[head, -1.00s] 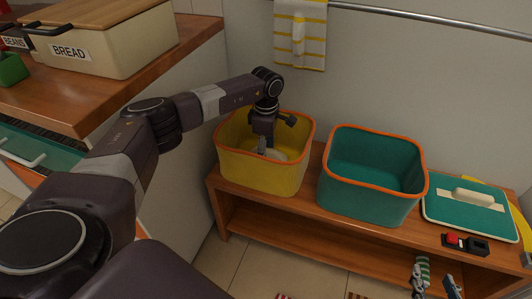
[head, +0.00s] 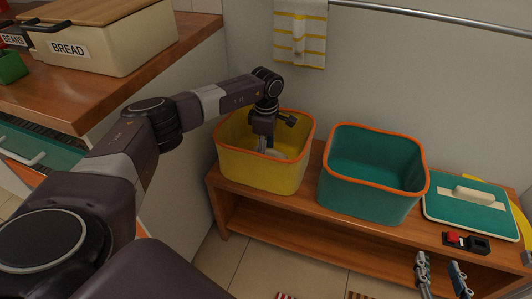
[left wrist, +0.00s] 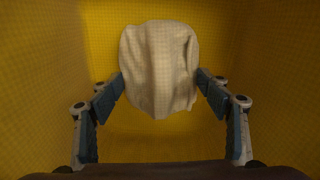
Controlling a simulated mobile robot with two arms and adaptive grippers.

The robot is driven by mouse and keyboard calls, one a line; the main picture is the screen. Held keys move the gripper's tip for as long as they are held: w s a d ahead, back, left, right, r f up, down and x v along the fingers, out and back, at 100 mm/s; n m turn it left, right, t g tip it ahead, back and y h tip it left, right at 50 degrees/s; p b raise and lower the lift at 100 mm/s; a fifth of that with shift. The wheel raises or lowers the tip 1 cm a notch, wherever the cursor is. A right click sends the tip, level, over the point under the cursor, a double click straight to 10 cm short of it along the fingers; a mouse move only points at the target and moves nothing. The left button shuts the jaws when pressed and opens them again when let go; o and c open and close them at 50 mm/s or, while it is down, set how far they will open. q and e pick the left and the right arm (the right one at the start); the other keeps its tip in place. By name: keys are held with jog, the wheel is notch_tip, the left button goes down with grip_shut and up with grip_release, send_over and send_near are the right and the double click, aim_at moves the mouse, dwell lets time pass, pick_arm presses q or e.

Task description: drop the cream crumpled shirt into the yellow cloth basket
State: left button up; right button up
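The cream crumpled shirt (left wrist: 158,70) lies inside the yellow cloth basket (head: 258,177). In the head view only a pale part of the shirt (head: 276,153) shows past the basket's front rim. My left gripper (head: 268,150) reaches down into the basket. In the left wrist view its fingers (left wrist: 160,82) are spread wide, with the shirt between and beyond the tips; any contact is unclear. My right gripper (head: 442,274) is at the lower right in front of the bench, its fingers apart and nothing seen between them.
A teal basket (head: 372,205) with an orange rim stands right of the yellow one on the wooden bench (head: 290,205). A counter with a bread box (head: 110,50) is at left.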

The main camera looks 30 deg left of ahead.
pick_arm(q)
jog(key=o, duration=0.5)
jog(key=shift+c, duration=0.2)
jog(key=shift+r, duration=0.15)
notch_tip(320, 180, up, 12)
dwell(0.4)
